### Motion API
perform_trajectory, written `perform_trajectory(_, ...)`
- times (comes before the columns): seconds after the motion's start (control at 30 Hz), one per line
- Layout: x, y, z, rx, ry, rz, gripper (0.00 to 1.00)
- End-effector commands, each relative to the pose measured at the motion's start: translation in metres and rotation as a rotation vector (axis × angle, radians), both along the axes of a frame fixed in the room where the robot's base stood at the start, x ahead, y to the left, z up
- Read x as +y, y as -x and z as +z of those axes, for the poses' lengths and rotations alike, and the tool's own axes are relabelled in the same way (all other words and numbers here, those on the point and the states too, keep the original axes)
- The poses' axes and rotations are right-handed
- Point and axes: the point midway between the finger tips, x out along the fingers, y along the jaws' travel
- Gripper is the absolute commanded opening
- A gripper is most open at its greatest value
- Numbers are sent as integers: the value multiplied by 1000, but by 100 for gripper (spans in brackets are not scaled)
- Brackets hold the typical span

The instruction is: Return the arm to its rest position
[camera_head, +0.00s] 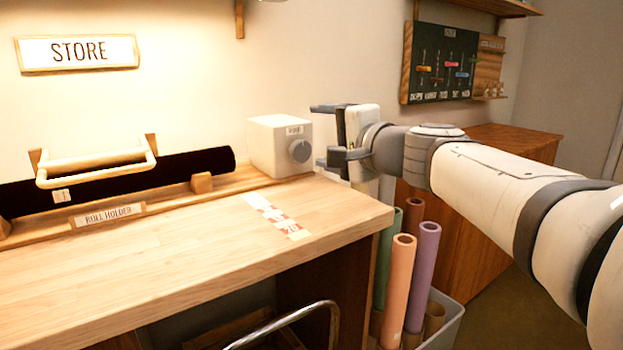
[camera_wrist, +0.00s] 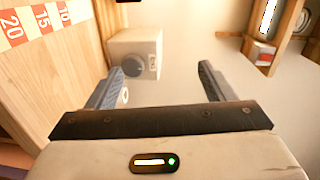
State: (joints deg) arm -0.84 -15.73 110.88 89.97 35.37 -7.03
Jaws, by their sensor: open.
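My gripper (camera_head: 330,132) is at the end of my outstretched arm, which comes in from the right in the head view. It is in the air by the right end of the wooden bench (camera_head: 130,270), just right of a white box with a grey knob (camera_head: 280,146). In the wrist view its two fingers (camera_wrist: 160,88) are wide apart with nothing between them. The white box (camera_wrist: 135,52) shows beyond the fingers, apart from them.
A black roll (camera_head: 195,168) lies in the roll holder at the bench's back. A red-and-white scale strip (camera_head: 276,216) marks the bench top. Coloured tubes (camera_head: 400,275) stand in a grey bin below my arm. A metal rail (camera_head: 290,318) is in front. The bench top is mostly clear.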

Motion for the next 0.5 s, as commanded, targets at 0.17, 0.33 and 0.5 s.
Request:
perform_trajectory(0.17, 1, 11, 1, 28, 101, 28, 76)
perform_trajectory(0.33, 1, 25, -6, 67, 227, 66, 76)
perform_trajectory(0.5, -4, 49, -16, 133, 411, 129, 76)
